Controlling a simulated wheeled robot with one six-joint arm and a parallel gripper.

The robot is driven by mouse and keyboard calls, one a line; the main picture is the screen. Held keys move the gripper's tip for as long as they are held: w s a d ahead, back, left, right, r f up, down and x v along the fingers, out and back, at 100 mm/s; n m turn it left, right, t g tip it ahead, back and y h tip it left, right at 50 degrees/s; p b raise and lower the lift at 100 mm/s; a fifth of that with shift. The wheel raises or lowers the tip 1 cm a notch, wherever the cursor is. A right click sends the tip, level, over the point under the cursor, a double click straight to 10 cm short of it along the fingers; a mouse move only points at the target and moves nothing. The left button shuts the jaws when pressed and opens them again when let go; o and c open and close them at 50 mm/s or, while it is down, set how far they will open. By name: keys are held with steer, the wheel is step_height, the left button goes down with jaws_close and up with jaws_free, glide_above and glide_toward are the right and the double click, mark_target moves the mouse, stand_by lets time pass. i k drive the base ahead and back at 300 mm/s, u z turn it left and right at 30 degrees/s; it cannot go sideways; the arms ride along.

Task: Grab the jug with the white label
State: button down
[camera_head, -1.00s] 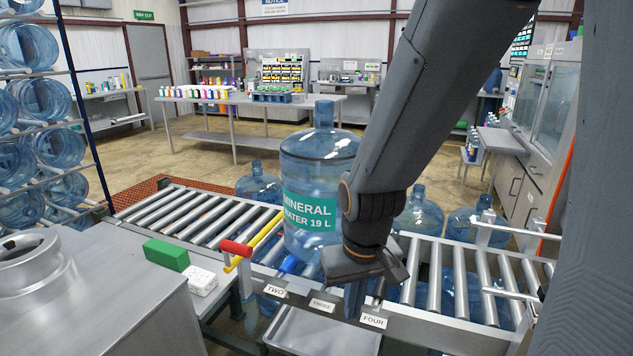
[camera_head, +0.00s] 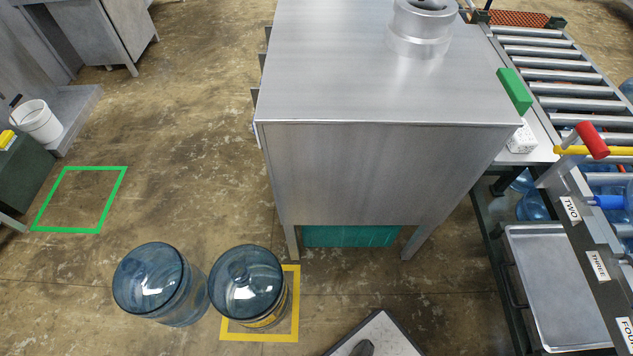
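No jug with a white label can be made out now. Two blue see-through jugs stand on the floor at the lower left. The left jug (camera_head: 150,283) shows no label from this side. The right jug (camera_head: 246,280) has a yellow band low on its side and stands partly inside a yellow floor outline (camera_head: 297,305). The two jugs are close together. Parts of other blue jugs (camera_head: 533,205) show under the conveyor at the right, with any labels hidden. My gripper is out of view.
A steel cabinet (camera_head: 385,170) stands in the middle. The roller conveyor (camera_head: 570,88) runs along the right, with a red-handled yellow bar (camera_head: 592,141) and a metal tray (camera_head: 560,280) below. A green floor outline (camera_head: 80,200) at left is empty. Open floor lies between.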

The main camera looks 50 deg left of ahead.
mark_target(154, 281)
steer(key=k, duration=1)
steer(key=u, duration=1.25)
steer(key=i, duration=0.2)
steer(key=u, duration=3.65)
steer(key=i, duration=1.25)
steer(key=z, duration=0.55)
